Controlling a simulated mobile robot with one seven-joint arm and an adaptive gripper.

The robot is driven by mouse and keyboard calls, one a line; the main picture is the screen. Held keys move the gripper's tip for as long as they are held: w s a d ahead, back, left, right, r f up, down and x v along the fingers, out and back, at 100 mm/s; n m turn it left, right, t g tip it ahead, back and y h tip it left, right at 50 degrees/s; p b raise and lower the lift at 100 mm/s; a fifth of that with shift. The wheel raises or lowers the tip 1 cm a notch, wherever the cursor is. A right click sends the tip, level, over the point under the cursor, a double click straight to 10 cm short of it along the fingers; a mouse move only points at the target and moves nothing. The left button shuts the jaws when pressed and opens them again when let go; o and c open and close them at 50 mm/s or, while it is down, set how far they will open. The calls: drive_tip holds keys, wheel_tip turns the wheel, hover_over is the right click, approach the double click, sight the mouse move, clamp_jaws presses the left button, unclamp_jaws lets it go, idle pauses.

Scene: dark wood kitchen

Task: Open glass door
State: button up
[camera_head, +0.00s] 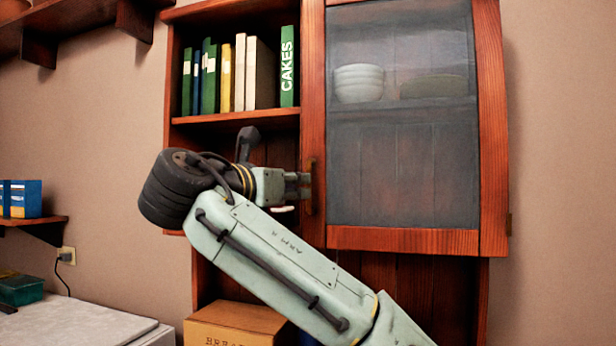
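The glass door (403,235) is the right-hand part of the reddish wood wall cabinet, a wooden frame around a grey, see-through pane. It looks closed. A hinge shows at its lower right edge. A dark vertical handle (310,187) is on its left side. My gripper (300,187) is at this handle, reaching it from the left, with its fingers around or against it. The fingers are small and partly overlap the handle, so I cannot tell whether they are closed on it. My arm crosses the view from the lower right.
Behind the pane stand white stacked bowls (359,83) and a wide dish (432,87). Several books (253,75) fill the open shelf at left. Below are a wooden bread box (235,322) and a pale counter (75,322). The wall right of the cabinet is bare.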

sight(307, 186)
drive_tip(key=p+x, duration=0.1)
drive_tip(key=x, duration=0.5)
drive_tip(key=shift+s, duration=0.1)
drive_tip(key=shift+c, duration=0.2)
clamp_jaws()
idle(0.4)
